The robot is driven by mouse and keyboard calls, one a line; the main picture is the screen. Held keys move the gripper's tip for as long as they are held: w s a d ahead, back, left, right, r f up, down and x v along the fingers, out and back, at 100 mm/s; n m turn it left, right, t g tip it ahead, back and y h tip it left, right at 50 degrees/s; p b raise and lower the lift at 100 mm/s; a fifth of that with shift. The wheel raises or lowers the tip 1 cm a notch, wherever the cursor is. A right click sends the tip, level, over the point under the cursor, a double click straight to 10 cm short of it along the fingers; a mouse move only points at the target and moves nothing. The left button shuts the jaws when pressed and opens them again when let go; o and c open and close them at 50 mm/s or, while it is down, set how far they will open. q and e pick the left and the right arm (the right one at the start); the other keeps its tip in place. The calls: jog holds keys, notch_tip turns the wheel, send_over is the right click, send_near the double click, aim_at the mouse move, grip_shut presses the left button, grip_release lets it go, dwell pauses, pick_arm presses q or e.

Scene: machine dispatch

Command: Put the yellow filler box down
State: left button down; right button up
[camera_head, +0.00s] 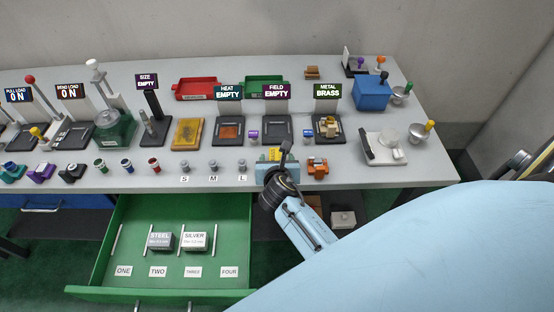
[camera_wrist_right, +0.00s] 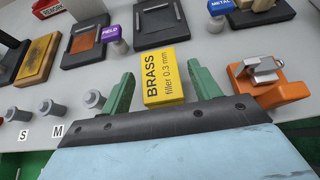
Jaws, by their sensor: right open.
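The yellow filler box (camera_wrist_right: 165,76), labelled "BRASS filler 0.3 mm", stands at the table's front edge area. In the head view only a bit of the yellow filler box (camera_head: 274,154) shows above my right gripper (camera_head: 278,165). In the right wrist view my right gripper (camera_wrist_right: 162,80) is open, with one green finger on each side of the box and a visible gap to each. My left gripper is not in view.
An orange fixture (camera_wrist_right: 268,80) stands close to the right of the box. Small grey weights (camera_head: 213,165) stand to the left. The green drawer (camera_head: 125,245) below is open, holding the STEEL box (camera_head: 160,241) and SILVER box (camera_head: 195,240).

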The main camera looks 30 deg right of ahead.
jog(key=shift+r, duration=0.25)
jog(key=p+v, duration=0.1)
jog(key=v, duration=1.1)
jog(key=shift+f, duration=0.2)
jog(key=s+a+f+m+g+y, duration=0.25)
jog(key=s+f+m, duration=0.25)
jog(key=f, duration=0.7)
jog(key=s+a+f+m+g+y, duration=0.25)
jog(key=s+f+m, duration=0.25)
jog(key=f, duration=0.7)
jog(key=s+d+f+m+g, duration=0.1)
jog(key=s+f+m, duration=0.3)
jog(key=s, duration=0.4)
jog(key=s+d+f+m+g, duration=0.2)
jog(key=s+d+f+m, duration=0.1)
jog(key=s+f+m, duration=0.2)
jog(key=s+d+f+m+g+y, duration=0.1)
jog(key=s+d+f+m, duration=0.1)
jog(key=s+f+m, duration=0.3)
jog(key=s+m, duration=0.3)
jog(key=s, duration=0.3)
jog(key=shift+s+f, duration=0.2)
jog(key=shift+s, duration=0.15)
